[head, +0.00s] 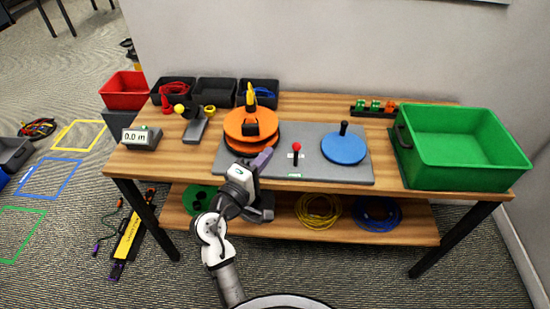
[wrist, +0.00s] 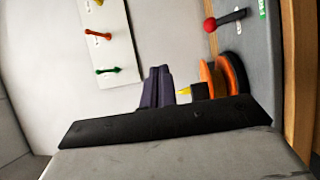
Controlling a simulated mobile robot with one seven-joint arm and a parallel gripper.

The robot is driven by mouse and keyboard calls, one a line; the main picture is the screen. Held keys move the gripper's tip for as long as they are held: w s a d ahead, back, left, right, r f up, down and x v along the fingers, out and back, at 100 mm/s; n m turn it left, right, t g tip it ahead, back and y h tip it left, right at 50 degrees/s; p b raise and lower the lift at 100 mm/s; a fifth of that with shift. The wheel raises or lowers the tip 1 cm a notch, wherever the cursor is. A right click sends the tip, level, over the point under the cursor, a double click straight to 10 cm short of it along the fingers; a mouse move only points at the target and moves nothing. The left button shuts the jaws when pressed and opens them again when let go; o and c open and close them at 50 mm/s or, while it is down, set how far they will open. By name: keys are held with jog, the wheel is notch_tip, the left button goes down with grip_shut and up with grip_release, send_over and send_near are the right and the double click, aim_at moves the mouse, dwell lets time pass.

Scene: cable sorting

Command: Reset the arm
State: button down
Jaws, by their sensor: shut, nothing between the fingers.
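My gripper (head: 262,158) is shut and empty. In the head view its purple fingers show at the front left edge of the grey board, just in front of the orange spool (head: 251,130). In the wrist view the gripper (wrist: 158,85) shows its two fingers close together, pointing at the wall, with the orange discs (wrist: 222,78) to their right. My arm rises from the bottom of the head view, in front of the workbench (head: 385,168). The lower part of the gripper overlaps the bench's front edge in the picture; its exact gap to the board cannot be told.
On the grey board (head: 350,174) are a red-knobbed lever (head: 296,148) and a blue disc (head: 343,149) with a black handle. A green bin (head: 455,145) stands at right, a meter (head: 141,137) at left. Black trays (head: 215,91) line the back. Coiled cables lie on the lower shelf.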

jog(key=shift+s+a+r, duration=0.4)
jog(key=shift+s+r, duration=0.1)
jog(key=shift+s, duration=0.1)
jog(key=shift+a, duration=0.1)
